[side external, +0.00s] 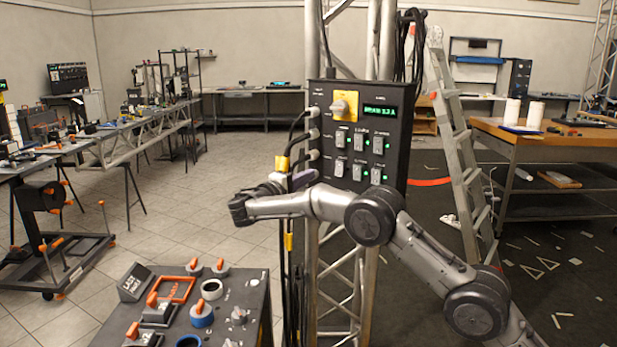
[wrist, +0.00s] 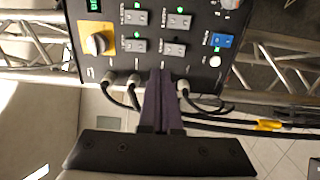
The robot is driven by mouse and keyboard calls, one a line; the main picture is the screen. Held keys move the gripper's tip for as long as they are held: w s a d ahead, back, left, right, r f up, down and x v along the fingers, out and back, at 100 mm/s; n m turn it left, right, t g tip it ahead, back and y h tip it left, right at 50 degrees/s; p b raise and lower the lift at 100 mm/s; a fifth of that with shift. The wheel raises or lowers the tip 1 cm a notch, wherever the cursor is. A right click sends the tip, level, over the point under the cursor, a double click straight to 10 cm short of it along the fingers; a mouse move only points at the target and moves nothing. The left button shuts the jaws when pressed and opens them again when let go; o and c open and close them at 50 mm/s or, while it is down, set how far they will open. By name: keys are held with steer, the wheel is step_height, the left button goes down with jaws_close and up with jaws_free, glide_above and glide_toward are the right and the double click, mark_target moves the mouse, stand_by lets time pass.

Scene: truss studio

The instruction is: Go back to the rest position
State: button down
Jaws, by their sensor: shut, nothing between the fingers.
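My gripper (side external: 309,177) is at the left edge of the black control panel (side external: 322,190), beside its lower cable plugs. Its dark purple fingers are shut together with nothing between them. In the wrist view the fingers (wrist: 160,85) point at the panel's edge, between cable plugs. I cannot tell whether the fingertips touch the panel. My arm comes from the lower right and passes in front of the panel's bottom part.
The panel has a yellow-backed rotary knob (side external: 340,106), several switches with green lights, and black cables (wrist: 200,103) close to my fingers. A metal truss (side external: 342,270) stands behind it. A dark bench (side external: 254,310) with orange-handled parts is at lower left. A ladder (side external: 455,130) stands right.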

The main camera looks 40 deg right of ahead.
steer(key=s+d+r+m+g+y, duration=0.1)
steer(key=s+d+r+m, duration=0.1)
steer(key=s+r, duration=0.35)
steer(key=s+d+r+m, duration=0.1)
steer(key=s+d+r, duration=0.15)
steer(key=r, duration=0.55)
steer(key=s+t+y, duration=0.1)
steer(key=s+y, duration=0.5)
steer(key=s, duration=1.5)
steer(key=s+a+f+t+y, duration=0.1)
steer(key=s+a+f+y, duration=0.4)
steer(key=s+a+f, duration=0.3)
steer(key=s+a+f+n+t+y, duration=0.1)
steer(key=s+a+f+y, duration=0.5)
steer(key=f, duration=0.6)
steer(key=s+a, duration=0.2)
steer(key=shift+s+f, duration=0.15)
steer(key=shift+s, duration=0.15)
